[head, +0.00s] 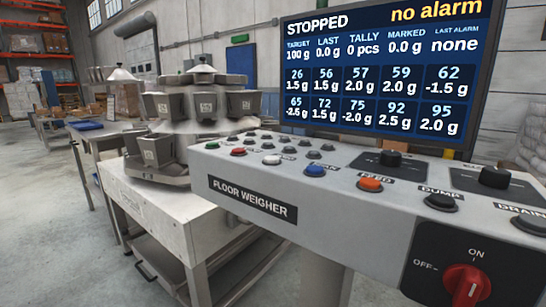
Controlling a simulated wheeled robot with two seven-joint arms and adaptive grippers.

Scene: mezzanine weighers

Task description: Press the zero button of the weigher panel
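The weigher panel (330,209) is a grey sloped console marked FLOOR WEIGHER, running from the centre to the right edge in the head view. Its front row holds a green button (212,146), a red button (238,151), a white button (271,160), a blue button (315,171), an orange button (370,184) labelled FEED, and black DUMP (441,202) and DRAIN (531,223) buttons. I cannot read which one is labelled zero; the labels by the left buttons are too small. Neither of my grippers is in view.
A screen (385,75) behind the panel reads STOPPED and no alarm. A red rotary switch (467,287) marked OFF and ON is on the front at right. A multihead weigher (190,120) stands left on a metal table (165,215). Floor at lower left is clear.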

